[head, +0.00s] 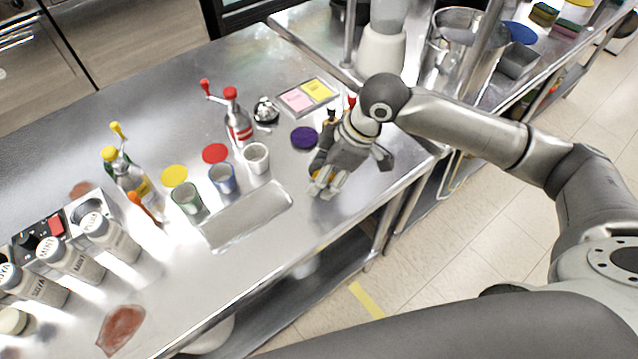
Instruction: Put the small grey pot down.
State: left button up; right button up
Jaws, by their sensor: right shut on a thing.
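My right gripper (328,184) reaches down low over the right end of the steel counter, near its front edge. It is shut on a small grey thing, in keeping with the small grey pot, but the fingers hide most of it. I cannot tell whether it touches the counter. A bit of orange-yellow shows beside the fingers. My left gripper is out of view.
A pale pot (256,158), a blue-grey pot (222,179) and a greenish pot (187,197) stand left of the gripper. A shallow steel tray (247,216) lies before them. A purple disc (304,138) and bottles are close behind the gripper.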

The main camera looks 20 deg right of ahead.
jog(key=shift+a+f, duration=0.35)
jog(key=shift+f, duration=0.1)
jog(key=shift+a+f, duration=0.15)
jog(key=shift+f, duration=0.8)
jog(key=shift+a+f, duration=0.1)
jog(key=shift+f, duration=0.8)
jog(key=shift+s, duration=0.1)
jog(key=o, duration=1.1)
jog(key=shift+f, duration=0.1)
jog(key=shift+o, duration=0.2)
jog(key=v, duration=1.2)
